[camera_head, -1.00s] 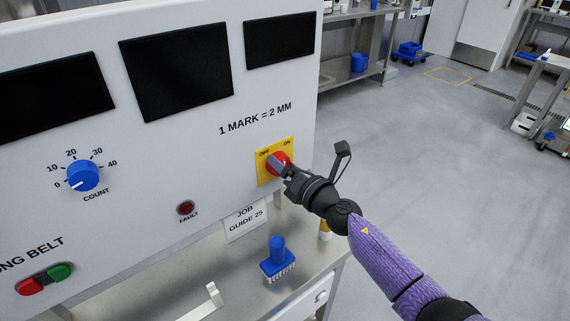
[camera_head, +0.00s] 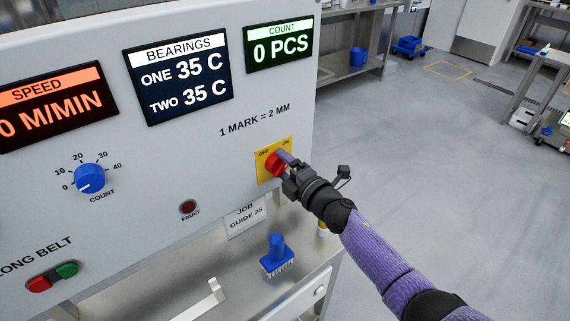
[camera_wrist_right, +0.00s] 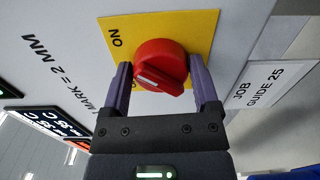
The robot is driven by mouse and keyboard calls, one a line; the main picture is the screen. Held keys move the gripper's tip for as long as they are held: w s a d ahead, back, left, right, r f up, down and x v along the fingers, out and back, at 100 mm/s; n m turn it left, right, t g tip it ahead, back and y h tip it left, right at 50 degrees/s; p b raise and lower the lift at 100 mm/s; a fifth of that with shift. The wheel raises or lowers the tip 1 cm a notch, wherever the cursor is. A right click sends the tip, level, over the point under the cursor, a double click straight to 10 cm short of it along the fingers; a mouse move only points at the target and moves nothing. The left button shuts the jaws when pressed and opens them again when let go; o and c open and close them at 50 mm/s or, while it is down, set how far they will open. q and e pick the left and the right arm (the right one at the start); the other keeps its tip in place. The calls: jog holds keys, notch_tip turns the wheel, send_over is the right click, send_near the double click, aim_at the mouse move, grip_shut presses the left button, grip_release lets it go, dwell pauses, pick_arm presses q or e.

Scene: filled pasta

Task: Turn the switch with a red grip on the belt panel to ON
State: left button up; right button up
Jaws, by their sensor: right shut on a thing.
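The red grip of the switch (camera_head: 273,165) sits on a yellow plate (camera_head: 262,172) marked OFF at the left and ON at the right, on the grey-white belt panel (camera_head: 200,160). My right gripper (camera_head: 282,162) is shut on the red grip. My left gripper is not in view.
The speed display (camera_head: 52,105), bearings display (camera_head: 178,80) and count display (camera_head: 279,46) are lit. A blue count dial (camera_head: 90,178), a dark red fault lamp (camera_head: 188,207) and red and green buttons (camera_head: 53,276) are on the panel. A blue brush-like item (camera_head: 276,256) stands on the table below.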

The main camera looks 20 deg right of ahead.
jog(key=shift+m, duration=0.4)
jog(key=o, duration=1.1)
jog(key=shift+s+d+p, duration=0.15)
jog(key=shift+s+p, duration=0.15)
jog(key=shift+s, duration=0.05)
jog(key=p+v, duration=0.2)
jog(key=v, duration=0.7)
jog(key=shift+s, duration=0.1)
